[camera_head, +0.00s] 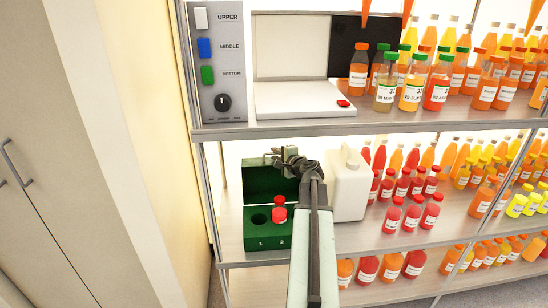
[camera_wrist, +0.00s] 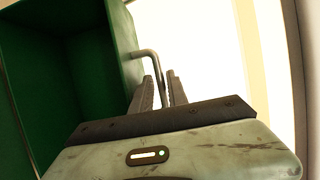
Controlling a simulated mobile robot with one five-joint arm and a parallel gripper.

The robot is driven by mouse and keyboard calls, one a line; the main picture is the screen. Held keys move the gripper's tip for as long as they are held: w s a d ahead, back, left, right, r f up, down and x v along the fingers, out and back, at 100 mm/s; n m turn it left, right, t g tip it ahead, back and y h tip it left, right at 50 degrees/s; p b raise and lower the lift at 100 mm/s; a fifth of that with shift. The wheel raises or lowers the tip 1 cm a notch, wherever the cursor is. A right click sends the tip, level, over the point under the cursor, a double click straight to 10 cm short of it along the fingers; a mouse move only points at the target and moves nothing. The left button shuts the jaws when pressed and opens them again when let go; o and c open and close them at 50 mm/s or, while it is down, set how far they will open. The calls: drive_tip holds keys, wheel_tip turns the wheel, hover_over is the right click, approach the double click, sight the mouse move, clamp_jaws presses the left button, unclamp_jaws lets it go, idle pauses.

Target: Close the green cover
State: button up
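A green box (camera_head: 256,236) stands on the middle shelf with its green cover (camera_head: 262,181) raised upright behind it. A red-capped bottle (camera_head: 279,214) stands in the hole by number 2; the hole by number 1 is empty. My gripper (camera_head: 284,158) is at the upper right of the cover. In the wrist view, the green cover (camera_wrist: 70,85) fills the left, with a bent metal handle (camera_wrist: 146,54) on its edge. The handle runs down between my gripper's close-set fingers (camera_wrist: 160,85), which look shut on it. The exact contact is hard to see.
A white jug (camera_head: 347,190) stands just right of my arm. Red bottles (camera_head: 412,217) stand farther right. Above is a shelf with a white device (camera_head: 300,98) and a panel (camera_head: 220,60) of coloured buttons. A shelf post (camera_head: 207,190) is left of the box.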

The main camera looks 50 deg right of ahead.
drive_tip(key=shift+w+d+f, duration=0.15)
drive_tip(key=shift+w+d, duration=0.05)
drive_tip(key=shift+w, duration=0.45)
drive_tip(key=shift+c, duration=0.2)
clamp_jaws()
drive_tip(key=shift+a, duration=0.1)
idle(0.6)
